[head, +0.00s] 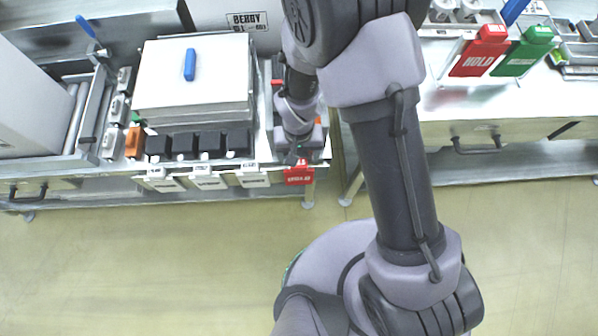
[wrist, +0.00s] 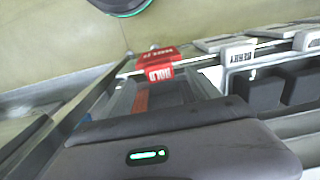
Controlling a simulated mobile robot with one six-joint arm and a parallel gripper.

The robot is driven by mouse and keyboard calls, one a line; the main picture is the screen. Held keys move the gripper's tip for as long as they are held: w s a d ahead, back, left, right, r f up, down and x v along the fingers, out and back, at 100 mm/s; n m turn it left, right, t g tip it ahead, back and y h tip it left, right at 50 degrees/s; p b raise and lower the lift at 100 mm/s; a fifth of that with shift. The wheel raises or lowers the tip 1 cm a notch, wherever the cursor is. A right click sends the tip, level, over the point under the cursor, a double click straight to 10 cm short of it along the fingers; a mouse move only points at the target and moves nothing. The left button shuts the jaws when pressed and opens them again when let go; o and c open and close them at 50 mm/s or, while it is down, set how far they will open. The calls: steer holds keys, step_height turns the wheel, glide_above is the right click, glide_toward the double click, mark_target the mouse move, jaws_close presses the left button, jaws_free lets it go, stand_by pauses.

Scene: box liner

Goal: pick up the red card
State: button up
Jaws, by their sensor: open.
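A red card (head: 299,173) with white lettering hangs at the front edge of the left bench, right of a row of white cards. In the wrist view the red card (wrist: 158,57) is near the top centre, with HOLD on its nearer tab. My gripper (head: 297,152) is open just behind and above the red card in the head view. I cannot tell whether it touches the card. The fingertips are hard to make out; my grey wrist housing fills the lower wrist view.
White cards (head: 208,180) hang left of the red card, below black blocks (head: 185,143). A white-topped box (head: 193,80) with a blue handle stands behind. On the right bench are a red HOLD holder (head: 480,52) and a green one (head: 524,53).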

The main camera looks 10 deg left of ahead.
mark_target(299, 163)
steer(key=f+b, duration=0.1)
steer(key=f, duration=0.1)
steer(key=f+b, duration=0.1)
steer(key=f, duration=0.1)
steer(key=shift+w+f, duration=0.2)
steer(key=shift+f, duration=0.2)
steer(key=shift+r, duration=0.15)
jaws_close()
